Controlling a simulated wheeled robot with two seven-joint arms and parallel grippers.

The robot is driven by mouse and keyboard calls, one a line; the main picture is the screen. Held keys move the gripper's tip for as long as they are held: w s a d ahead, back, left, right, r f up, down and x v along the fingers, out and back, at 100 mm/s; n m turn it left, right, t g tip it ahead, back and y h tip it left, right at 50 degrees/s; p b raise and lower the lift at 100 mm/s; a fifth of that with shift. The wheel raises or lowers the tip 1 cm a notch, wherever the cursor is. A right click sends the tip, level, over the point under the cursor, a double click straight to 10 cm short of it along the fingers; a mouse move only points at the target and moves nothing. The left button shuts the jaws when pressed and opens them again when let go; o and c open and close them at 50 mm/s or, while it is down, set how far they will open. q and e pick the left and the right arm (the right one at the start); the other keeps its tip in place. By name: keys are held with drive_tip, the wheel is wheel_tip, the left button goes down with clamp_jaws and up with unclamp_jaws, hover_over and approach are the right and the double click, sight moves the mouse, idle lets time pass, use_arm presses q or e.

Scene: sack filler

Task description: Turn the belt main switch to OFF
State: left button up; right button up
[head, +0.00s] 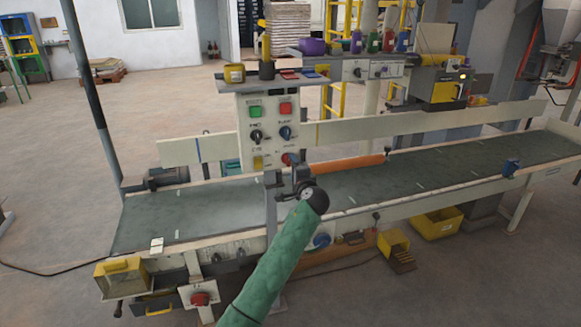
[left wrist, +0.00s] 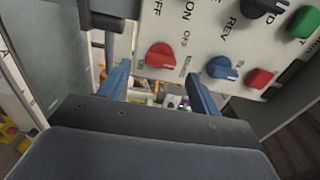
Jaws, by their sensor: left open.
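A pale control panel (head: 243,140) stands upright at the belt's near side, with buttons and rotary knobs. Its lower right knob is a red rotary switch (head: 290,158), partly beside my gripper. In the left wrist view this red switch (left wrist: 160,57) shows large and turned sideways, with small lettering around it; I cannot tell which mark it points to. My left gripper (head: 294,172) is close in front of the panel's lower part. In the left wrist view its two blue fingers (left wrist: 158,76) are apart and empty, with the red switch just ahead of the gap. My right gripper is out of view.
A blue knob (left wrist: 222,67) and a red button (left wrist: 258,77) sit beside the switch. The conveyor belt (head: 440,178) runs behind. Another red knob (head: 200,299) is on the front frame. Coloured containers (head: 373,42) stand on a shelf above.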

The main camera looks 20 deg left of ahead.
use_arm(q)
drive_tip(key=v, duration=0.3)
drive_tip(key=shift+s+d, duration=0.1)
drive_tip(key=shift+s, duration=0.1)
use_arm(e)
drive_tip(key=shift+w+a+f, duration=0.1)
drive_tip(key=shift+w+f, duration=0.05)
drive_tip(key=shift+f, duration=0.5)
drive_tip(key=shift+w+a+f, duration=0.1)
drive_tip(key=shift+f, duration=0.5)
